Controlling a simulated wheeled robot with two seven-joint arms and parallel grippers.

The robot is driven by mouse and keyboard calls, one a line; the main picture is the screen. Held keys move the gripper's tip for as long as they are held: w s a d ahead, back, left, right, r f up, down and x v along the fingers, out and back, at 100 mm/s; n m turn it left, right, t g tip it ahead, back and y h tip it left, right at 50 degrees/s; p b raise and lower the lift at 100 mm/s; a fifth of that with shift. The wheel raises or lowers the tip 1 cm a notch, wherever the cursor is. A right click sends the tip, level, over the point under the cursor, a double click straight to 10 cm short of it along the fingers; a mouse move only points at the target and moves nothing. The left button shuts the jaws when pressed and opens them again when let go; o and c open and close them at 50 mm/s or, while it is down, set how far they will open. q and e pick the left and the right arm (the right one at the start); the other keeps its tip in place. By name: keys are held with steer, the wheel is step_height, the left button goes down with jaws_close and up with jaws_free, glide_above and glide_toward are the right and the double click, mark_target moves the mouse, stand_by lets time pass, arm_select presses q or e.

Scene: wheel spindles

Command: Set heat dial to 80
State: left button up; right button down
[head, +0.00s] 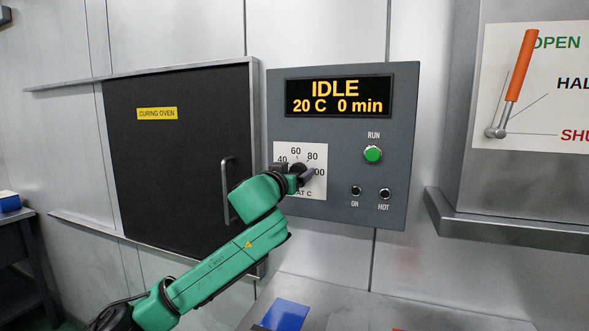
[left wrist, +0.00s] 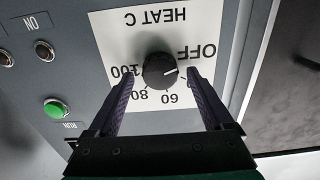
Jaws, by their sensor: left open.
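The heat dial is a round black knob (left wrist: 159,70) on a white scale plate (head: 313,189) marked 40, 60, 80, 100 and OFF. In the left wrist view the plate appears upside down. The knob's white pointer line points right there, toward the OFF and 40 side, away from 80. My left gripper (left wrist: 160,80) is open, with one finger on each side of the knob and visible gaps between. In the head view the left gripper (head: 297,175) is at the dial and hides much of it. My right gripper is not in view.
The control panel (head: 396,150) has a display (head: 338,96) reading IDLE, 20 C, 0 min. A green RUN button (head: 373,154) and ON and HOT lamps are right of the dial. The black curing oven door (head: 180,185) with a handle (head: 228,190) is left. An orange lever (head: 521,65) stands right.

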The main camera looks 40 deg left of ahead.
arm_select(q)
jaws_close()
